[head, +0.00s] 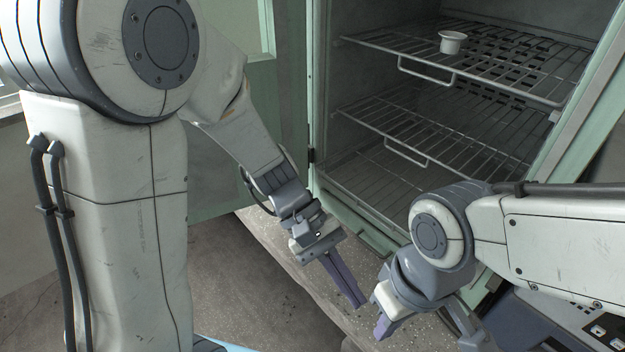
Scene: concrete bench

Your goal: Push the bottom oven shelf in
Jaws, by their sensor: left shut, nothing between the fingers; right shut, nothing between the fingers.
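The green oven (318,95) stands open with two wire shelves inside. The bottom shelf (440,145) is a wire rack with a loop handle (408,153) at its front edge; I cannot tell how far in it sits. The top shelf (510,62) has a similar handle and holds a small white cup (452,42). My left gripper (359,301) is shut and empty, pointing down in front of the oven's lower front edge. My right gripper (382,329) is shut and empty, just right of and below the left one. Neither touches a shelf.
The green oven door (235,160) hangs open on the left side. The concrete bench (285,255) runs below the oven and the grippers. A dark panel with buttons (600,328) is at the lower right. The space before the shelves is clear.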

